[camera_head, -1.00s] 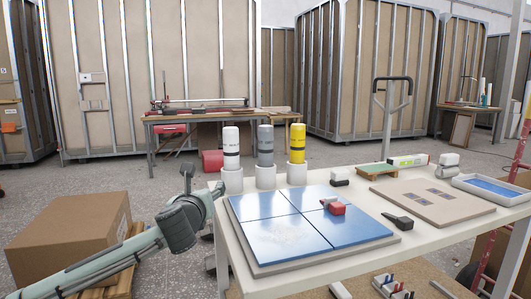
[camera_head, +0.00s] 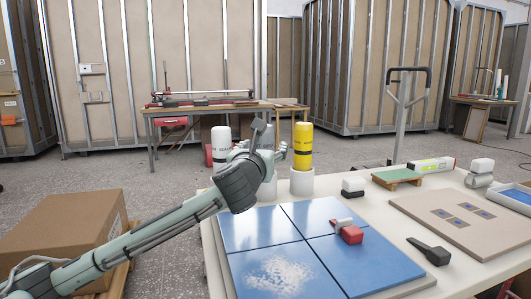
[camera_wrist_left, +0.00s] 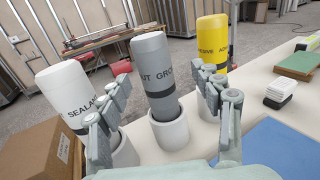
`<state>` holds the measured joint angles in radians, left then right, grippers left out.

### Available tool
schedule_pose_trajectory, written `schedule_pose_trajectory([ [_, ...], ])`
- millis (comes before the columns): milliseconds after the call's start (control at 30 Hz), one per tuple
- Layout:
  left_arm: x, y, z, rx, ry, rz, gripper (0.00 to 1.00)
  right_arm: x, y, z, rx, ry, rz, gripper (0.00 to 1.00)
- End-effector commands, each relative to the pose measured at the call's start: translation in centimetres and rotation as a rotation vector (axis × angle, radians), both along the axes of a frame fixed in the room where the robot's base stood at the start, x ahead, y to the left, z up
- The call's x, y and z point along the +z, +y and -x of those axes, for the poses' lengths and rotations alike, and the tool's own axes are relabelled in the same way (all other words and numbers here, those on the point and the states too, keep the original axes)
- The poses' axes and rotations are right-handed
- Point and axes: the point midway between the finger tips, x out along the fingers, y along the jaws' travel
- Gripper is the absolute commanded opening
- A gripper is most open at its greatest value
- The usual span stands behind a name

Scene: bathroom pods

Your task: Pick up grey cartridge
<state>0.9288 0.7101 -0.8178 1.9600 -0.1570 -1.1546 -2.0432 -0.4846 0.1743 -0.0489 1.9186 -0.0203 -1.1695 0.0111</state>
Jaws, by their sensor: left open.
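The grey cartridge (camera_wrist_left: 153,70) stands in a white cup (camera_wrist_left: 171,130) in the left wrist view, with "GROUT"-like lettering and a dark band. My left gripper (camera_wrist_left: 165,100) is open, with one finger on each side of the grey cartridge and no clear contact. In the head view my left gripper (camera_head: 262,150) hides most of the grey cartridge. A white cartridge (camera_wrist_left: 68,98) stands to its left and a yellow cartridge (camera_wrist_left: 212,42) to its right, each in its own white cup. My right gripper does not show.
The table bears blue tiles (camera_head: 320,235), a red-and-grey tool (camera_head: 348,231), a black-handled tool (camera_head: 430,251) and a tan board (camera_head: 460,215). A cardboard box (camera_head: 70,236) sits at left. The neighbouring cartridges stand close beside my fingers.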

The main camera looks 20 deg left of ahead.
Motion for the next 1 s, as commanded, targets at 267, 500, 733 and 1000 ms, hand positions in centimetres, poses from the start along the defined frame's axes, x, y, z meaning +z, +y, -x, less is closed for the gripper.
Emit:
schedule_pose_trajectory([
  [267,-0.2,1.3,-3.7,0.002,0.001,0.001,0.65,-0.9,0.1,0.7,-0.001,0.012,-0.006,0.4],
  [500,-0.3,1.4,-5.6,0.0,0.001,0.001,0.65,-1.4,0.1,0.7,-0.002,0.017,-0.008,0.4],
  [733,-0.3,1.5,-5.6,0.0,0.001,0.001,0.59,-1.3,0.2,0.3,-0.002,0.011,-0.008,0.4],
  [1000,-0.3,1.5,-5.6,0.0,0.001,0.0,0.25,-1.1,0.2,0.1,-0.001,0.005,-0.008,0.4],
])
